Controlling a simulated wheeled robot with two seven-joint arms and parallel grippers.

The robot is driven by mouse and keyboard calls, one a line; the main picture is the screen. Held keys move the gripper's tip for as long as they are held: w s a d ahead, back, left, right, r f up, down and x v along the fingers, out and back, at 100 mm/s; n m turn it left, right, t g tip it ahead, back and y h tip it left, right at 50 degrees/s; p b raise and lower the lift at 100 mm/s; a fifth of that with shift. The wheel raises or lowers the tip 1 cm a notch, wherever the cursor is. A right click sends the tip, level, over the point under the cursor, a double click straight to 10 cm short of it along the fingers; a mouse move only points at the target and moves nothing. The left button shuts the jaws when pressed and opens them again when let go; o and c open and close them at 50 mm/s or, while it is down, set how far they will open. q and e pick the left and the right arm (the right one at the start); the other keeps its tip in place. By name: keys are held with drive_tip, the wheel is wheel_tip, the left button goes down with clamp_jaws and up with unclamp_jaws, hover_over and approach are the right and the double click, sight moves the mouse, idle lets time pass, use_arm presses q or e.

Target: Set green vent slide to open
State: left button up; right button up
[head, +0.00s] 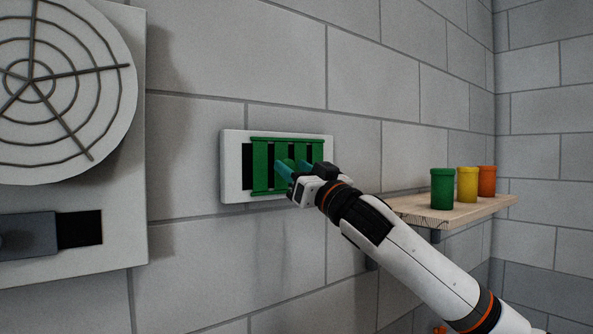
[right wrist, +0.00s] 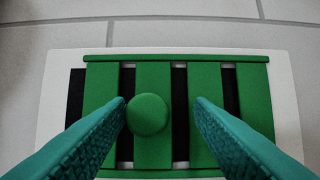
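The green vent slide (head: 261,167) is a slatted green panel on a white wall plate (head: 232,180). Dark slots show between its slats and at the plate's left end. In the right wrist view the slide (right wrist: 152,78) carries a round green knob (right wrist: 148,115). My right gripper (head: 294,169) is at the slide, its teal fingers pointing at the wall. In the right wrist view its fingers (right wrist: 160,108) are apart, one on each side of the knob. The knob is close to the left finger, with a clear gap to the right finger. My left gripper is not in view.
A wooden shelf (head: 408,209) to the right holds a green jar (head: 443,188), a yellow jar (head: 467,184) and an orange jar (head: 487,180). At the left, a panel carries a round grille (head: 50,80) and a dark grey slide (head: 25,236). Bare block wall lies between.

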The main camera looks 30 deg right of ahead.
drive_tip(key=shift+s+a, duration=0.1)
drive_tip(key=shift+a, duration=0.2)
drive_tip(key=b+v, duration=0.7)
drive_tip(key=v, duration=0.5)
drive_tip(key=shift+d, duration=0.15)
